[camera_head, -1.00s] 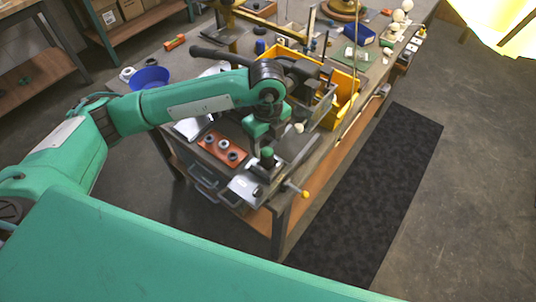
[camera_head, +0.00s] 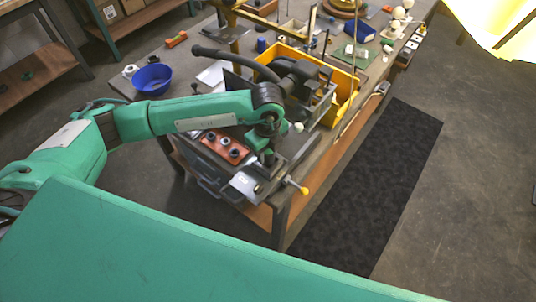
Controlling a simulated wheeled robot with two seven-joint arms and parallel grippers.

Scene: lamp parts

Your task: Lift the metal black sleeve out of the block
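A red-orange block (camera_head: 215,151) lies near the table's front left corner, with several small round sleeves standing in a row in it. The sleeve nearest my gripper (camera_head: 234,153) looks dark with a pale rim; which of them is the metal black one I cannot tell. My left gripper (camera_head: 269,159) points down just right of the block, apart from those sleeves, above the grey fixture at the table corner. Its fingers are small and dark here, and I cannot tell whether they are open or hold anything. My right gripper is not in view.
A grey fixture (camera_head: 244,184) with a yellow-tipped handle (camera_head: 304,190) sits at the corner. A dark machine (camera_head: 303,78) and a yellow bin (camera_head: 345,88) stand behind my gripper. A blue bowl (camera_head: 152,79) is at the back left. A dark mat (camera_head: 375,190) lies on the floor.

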